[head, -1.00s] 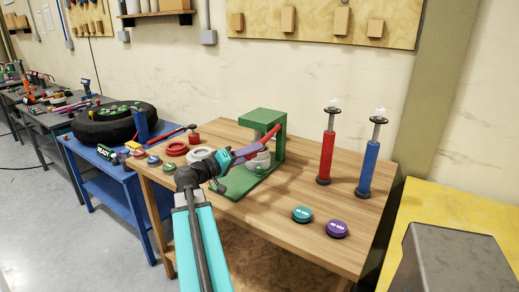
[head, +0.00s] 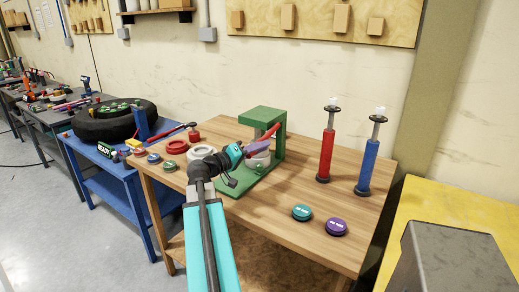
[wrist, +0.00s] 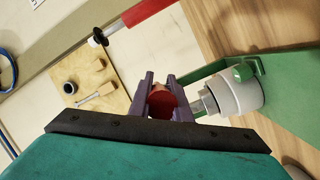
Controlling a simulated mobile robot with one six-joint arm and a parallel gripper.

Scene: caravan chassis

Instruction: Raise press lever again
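The press (head: 268,115) is a green frame on the wooden bench, with a pale grey cylinder (wrist: 238,93) at its base. Its red lever (head: 269,135) slopes from the frame down toward my gripper. My gripper (head: 262,146) comes in from the front left, its purple fingers at the lever's lower end. In the wrist view the round red end of the lever (wrist: 162,100) lies between the two fingers. The fingers look parted around it, with little room at the sides. Firm contact is not clear.
A red pump (head: 326,150) and a blue pump (head: 368,155) stand upright to the right. A teal button (head: 301,212) and a purple button (head: 336,226) lie on the front bench top.

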